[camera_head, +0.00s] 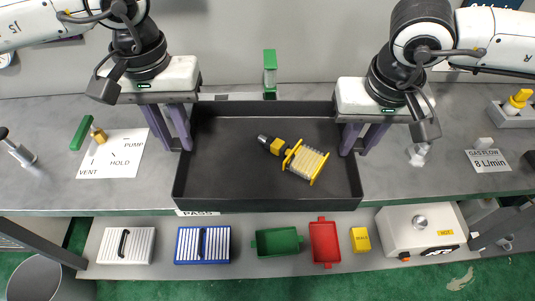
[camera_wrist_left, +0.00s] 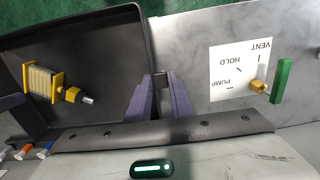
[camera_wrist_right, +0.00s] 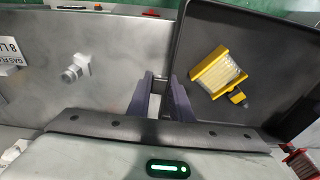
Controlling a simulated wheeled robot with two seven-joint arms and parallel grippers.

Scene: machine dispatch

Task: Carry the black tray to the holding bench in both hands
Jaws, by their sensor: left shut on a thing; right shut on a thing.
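The black tray (camera_head: 220,180) is in the middle of the head view, at the grey bench, with its near wall by the bench's front edge. A yellow-framed part with a dark nozzle (camera_head: 305,160) lies in it. My left gripper (camera_head: 184,146) is shut on the tray's left wall, and my right gripper (camera_head: 350,148) is shut on its right wall. In the left wrist view the fingers (camera_wrist_left: 160,98) pinch the tray's rim. In the right wrist view the fingers (camera_wrist_right: 160,98) pinch the opposite rim. I cannot tell whether the tray rests on the bench or is slightly raised.
Left of the tray are a VENT/HOLD/PUMP card (camera_head: 112,155) and a green handle (camera_head: 80,133). A green post (camera_head: 270,72) stands behind. A lower shelf in front holds a blue rack (camera_head: 202,245), a green bin (camera_head: 278,241), a red bin (camera_head: 324,243) and a white device (camera_head: 422,233).

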